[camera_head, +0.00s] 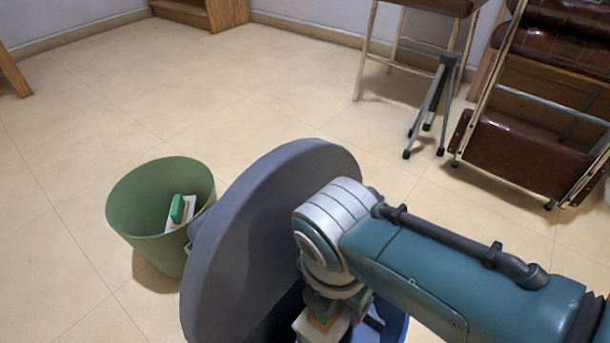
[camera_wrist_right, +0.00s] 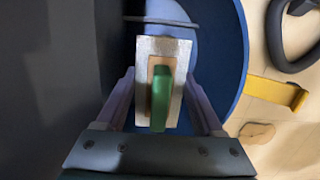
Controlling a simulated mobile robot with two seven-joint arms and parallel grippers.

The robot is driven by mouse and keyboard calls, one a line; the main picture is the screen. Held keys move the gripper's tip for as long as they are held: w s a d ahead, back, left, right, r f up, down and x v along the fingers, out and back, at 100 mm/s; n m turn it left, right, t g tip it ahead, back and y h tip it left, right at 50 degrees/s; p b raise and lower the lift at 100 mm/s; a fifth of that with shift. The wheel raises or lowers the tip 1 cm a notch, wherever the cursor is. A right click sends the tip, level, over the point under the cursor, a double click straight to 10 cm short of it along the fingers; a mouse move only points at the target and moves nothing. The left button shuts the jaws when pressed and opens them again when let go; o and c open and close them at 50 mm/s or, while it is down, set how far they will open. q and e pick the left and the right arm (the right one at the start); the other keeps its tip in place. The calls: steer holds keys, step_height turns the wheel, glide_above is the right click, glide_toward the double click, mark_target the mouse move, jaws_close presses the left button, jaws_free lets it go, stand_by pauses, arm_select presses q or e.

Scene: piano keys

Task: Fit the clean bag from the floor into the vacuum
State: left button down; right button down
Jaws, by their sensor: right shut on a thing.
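My right arm reaches in from the right, and my right gripper (camera_wrist_right: 160,85) is over the open vacuum. It is shut on a bag (camera_wrist_right: 178,102) with a pale plate, a brown centre and a green tab. The bag shows partly in the head view (camera_head: 318,328), below my wrist. The vacuum's blue drum (camera_wrist_right: 237,55) surrounds the bag in the wrist view; I cannot tell whether the bag touches its inside. The vacuum's grey round lid (camera_head: 255,235) stands tilted open on the left. My left gripper is not in view.
A green bin (camera_head: 150,240) left of the lid holds another pale piece with a green tab (camera_head: 178,208). A black hose (camera_wrist_right: 275,35), a yellow part (camera_wrist_right: 280,93) and a tan piece (camera_wrist_right: 257,132) lie beside the drum.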

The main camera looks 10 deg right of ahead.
steer(key=shift+f+b, duration=2.1)
steer(key=shift+f, duration=0.4)
steer(key=shift+r, duration=0.1)
steer(key=shift+c, duration=1.1)
jaws_free()
steer(key=shift+o, duration=1.1)
steer(key=shift+s+d, duration=0.15)
